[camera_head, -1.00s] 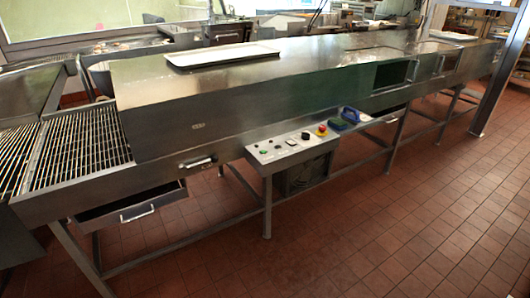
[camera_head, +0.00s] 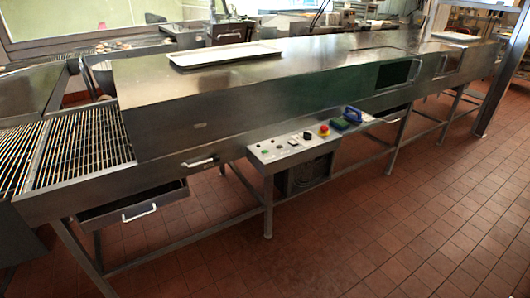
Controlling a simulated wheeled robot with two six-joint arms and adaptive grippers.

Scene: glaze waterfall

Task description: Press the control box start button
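The control box (camera_head: 285,158) is a grey metal panel on the front side of the long steel machine (camera_head: 200,110), near the middle of the view. Its sloped top carries a green button (camera_head: 265,153), small dark and white controls (camera_head: 293,142), a dark knob (camera_head: 307,135) and a red emergency stop (camera_head: 324,130) on a yellow base at the right end. The labels are too small to read. Neither of my grippers shows in the head view.
A blue-handled item (camera_head: 352,114) and a green pad (camera_head: 340,124) lie right of the red stop. An open drawer (camera_head: 140,208) juts out at the lower left. A wire conveyor (camera_head: 80,145) is at left. The tiled floor (camera_head: 390,220) in front is clear.

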